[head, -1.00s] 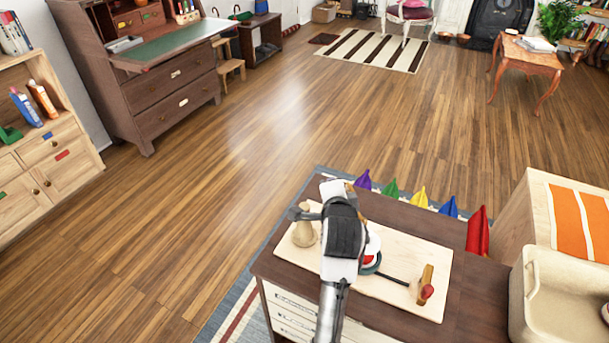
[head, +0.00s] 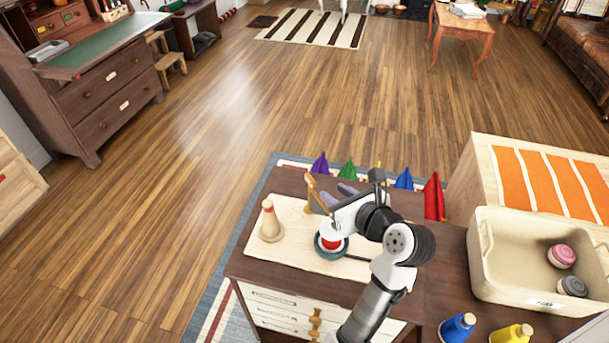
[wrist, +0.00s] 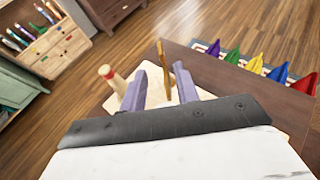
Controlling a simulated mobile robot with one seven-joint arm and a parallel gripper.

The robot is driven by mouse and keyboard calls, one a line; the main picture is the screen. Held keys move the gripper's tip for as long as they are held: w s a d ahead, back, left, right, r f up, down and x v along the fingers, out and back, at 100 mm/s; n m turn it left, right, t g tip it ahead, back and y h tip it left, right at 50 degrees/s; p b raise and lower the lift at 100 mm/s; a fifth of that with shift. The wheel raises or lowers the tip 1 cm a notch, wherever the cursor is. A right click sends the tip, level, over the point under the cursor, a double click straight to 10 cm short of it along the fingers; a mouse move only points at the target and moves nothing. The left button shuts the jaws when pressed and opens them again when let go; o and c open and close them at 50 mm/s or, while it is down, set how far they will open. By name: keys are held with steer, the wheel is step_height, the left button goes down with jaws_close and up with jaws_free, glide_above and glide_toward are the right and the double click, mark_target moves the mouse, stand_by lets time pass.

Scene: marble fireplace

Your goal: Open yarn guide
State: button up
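A thin upright wooden piece (head: 312,190), which looks like the yarn guide, stands at the back of the pale board (head: 290,255). My gripper (head: 336,195) is beside it, fingers open. In the wrist view the wooden piece (wrist: 162,62) shows in the gap between the two purple-grey fingers of my gripper (wrist: 160,90). I cannot tell whether either finger touches it. A red spool (head: 333,241) sits on a dark green round base on the board. My arm hides the board's right part.
A wooden cone with a red top (head: 270,222) stands at the board's left. A cream bin (head: 495,265) with pink and grey yarn is at the right. Blue (head: 457,328) and yellow (head: 512,334) spools stand in front. Coloured pointed pieces line the cabinet's far edge.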

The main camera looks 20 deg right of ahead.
mark_target(311, 178)
steer(key=p+x, duration=0.1)
steer(key=x, duration=1.1)
jaws_close()
